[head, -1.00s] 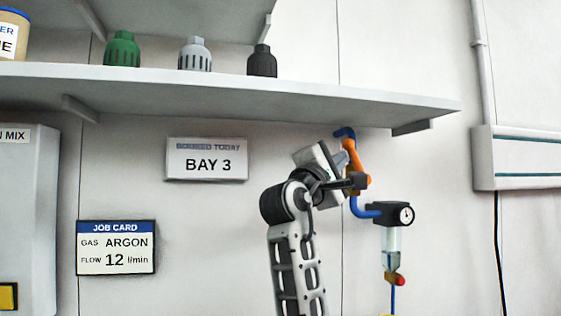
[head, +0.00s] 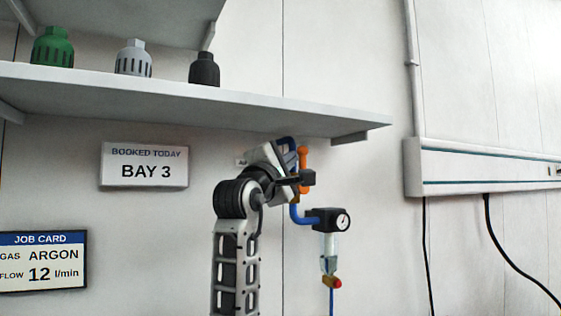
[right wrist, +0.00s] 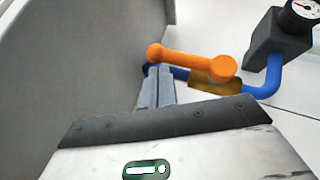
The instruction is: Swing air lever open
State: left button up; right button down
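The orange air lever (head: 303,158) stands nearly upright beside the blue air pipe (head: 295,212) under the shelf's right end. In the right wrist view the lever (right wrist: 190,60) lies across the picture, its rounded end just beyond my fingertips. My right gripper (head: 293,160) reaches the lever from the left. In the right wrist view its two grey fingers (right wrist: 158,75) are together with nothing seen between them. The tips are at or very near the lever's free end; contact is not certain. A brass-coloured fitting (right wrist: 214,84) sits under the lever's other end. My left gripper is out of view.
The shelf (head: 180,95) hangs close above my right gripper. A black regulator with a gauge (head: 328,219) and a clear bowl (head: 329,252) sit below right of the lever. A wall trunking (head: 480,170) runs further right. The wall between is clear.

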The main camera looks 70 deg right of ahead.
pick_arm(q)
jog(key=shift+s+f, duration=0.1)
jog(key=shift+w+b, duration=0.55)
pick_arm(e)
jog(key=w+a, duration=0.4)
jog(key=a, duration=0.8)
jog(key=shift+a, duration=0.2)
jog(key=shift+w, duration=0.1)
